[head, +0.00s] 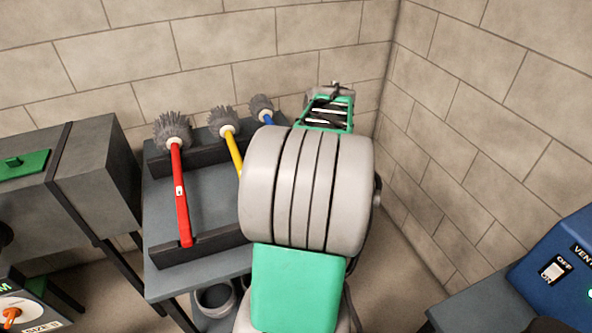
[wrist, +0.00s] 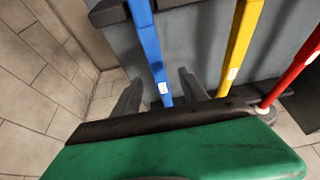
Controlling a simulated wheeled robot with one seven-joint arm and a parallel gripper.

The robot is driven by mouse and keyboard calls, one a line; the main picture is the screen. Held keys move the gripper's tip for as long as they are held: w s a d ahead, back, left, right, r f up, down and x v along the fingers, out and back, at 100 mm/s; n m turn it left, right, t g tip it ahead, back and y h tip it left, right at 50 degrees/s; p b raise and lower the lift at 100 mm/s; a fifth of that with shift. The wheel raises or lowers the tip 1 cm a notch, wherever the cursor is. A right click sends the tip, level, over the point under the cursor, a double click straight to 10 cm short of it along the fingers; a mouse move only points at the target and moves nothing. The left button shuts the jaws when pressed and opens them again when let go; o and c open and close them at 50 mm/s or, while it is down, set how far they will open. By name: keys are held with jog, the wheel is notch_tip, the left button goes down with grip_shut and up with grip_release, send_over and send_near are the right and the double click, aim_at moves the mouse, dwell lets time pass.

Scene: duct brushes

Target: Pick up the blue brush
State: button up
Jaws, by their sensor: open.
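The blue brush has a grey bristle head (head: 261,106) at the back right of the rack in the head view. My arm hides most of its handle there. In the wrist view the blue handle (wrist: 148,45) runs down from the top edge. My gripper (wrist: 159,78) is open, with one dark finger on each side of the blue handle's lower part. The fingers look apart from the handle; how deep it lies between them I cannot tell. In the head view the green and black end of my arm is at the rack's right.
The yellow brush (head: 234,150) and the red brush (head: 181,195) lie left of the blue one on the grey rack table (head: 205,200). A block wall (head: 480,110) stands close on the right. A blue switch box (head: 560,265) is at lower right.

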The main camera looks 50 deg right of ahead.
jog(key=x, duration=0.5)
jog(key=p+x, duration=0.1)
jog(key=x, duration=0.1)
jog(key=shift+s+d+f, duration=0.2)
jog(key=shift+d+f, duration=0.05)
jog(key=shift+f, duration=0.15)
jog(key=shift+f+b, duration=0.2)
jog(key=shift+b, duration=0.1)
jog(key=shift+c, duration=0.5)
grip_shut()
dwell(0.8)
